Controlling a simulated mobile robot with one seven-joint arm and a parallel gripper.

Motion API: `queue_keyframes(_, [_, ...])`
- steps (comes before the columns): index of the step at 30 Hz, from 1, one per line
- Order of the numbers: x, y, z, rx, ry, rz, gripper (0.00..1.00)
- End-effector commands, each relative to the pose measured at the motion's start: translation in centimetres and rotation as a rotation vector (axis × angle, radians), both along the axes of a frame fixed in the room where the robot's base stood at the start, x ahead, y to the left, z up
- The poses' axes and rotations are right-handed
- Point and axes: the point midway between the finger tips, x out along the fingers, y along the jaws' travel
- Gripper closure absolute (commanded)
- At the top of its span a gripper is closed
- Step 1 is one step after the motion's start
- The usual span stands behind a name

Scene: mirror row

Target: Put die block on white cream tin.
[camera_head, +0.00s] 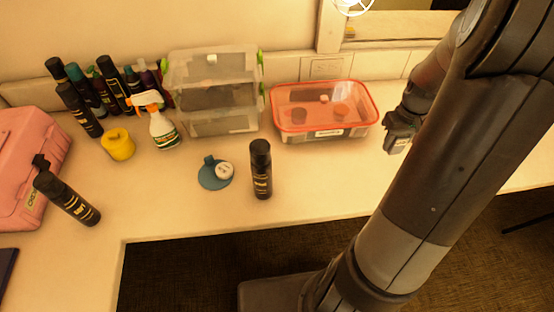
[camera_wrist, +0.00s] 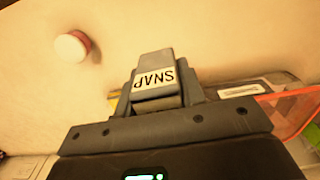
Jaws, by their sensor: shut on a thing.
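My gripper (camera_head: 396,138) is to the right of the red-rimmed container in the head view, partly behind my arm. In the wrist view my gripper (camera_wrist: 156,103) is shut on the die block (camera_wrist: 153,62), a grey block with a white "SNAP" label. The white cream tin (camera_wrist: 68,47) appears to be the round white-topped thing with a reddish side at the upper left of the wrist view. It stands on the counter apart from the block. I cannot make it out in the head view, where my arm covers part of the counter.
A red-rimmed clear container (camera_head: 325,130) is close left of my gripper. A black bottle (camera_head: 261,170) and a blue round item (camera_head: 214,174) with a white disc on it stand further left. Stacked clear boxes (camera_head: 213,95) are at the back.

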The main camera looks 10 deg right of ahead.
Motion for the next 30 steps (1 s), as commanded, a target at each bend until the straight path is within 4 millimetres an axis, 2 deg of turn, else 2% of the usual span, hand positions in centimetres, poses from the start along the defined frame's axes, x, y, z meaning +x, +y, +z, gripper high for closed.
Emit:
queue_keyframes(1, [1.3,1.6,0.1,0.000,-0.001,0.034,0.93])
queue_keyframes(6, [4.5,6.8,0.3,0.000,0.000,0.129,0.93])
queue_keyframes(15, [8.5,16.8,0.8,-0.001,-0.001,0.292,0.93])
queue_keyframes(22, [9.9,25.2,1.1,0.000,0.000,0.418,0.93])
queue_keyframes(30, [9.4,35.3,1.5,0.000,-0.001,0.565,0.93])
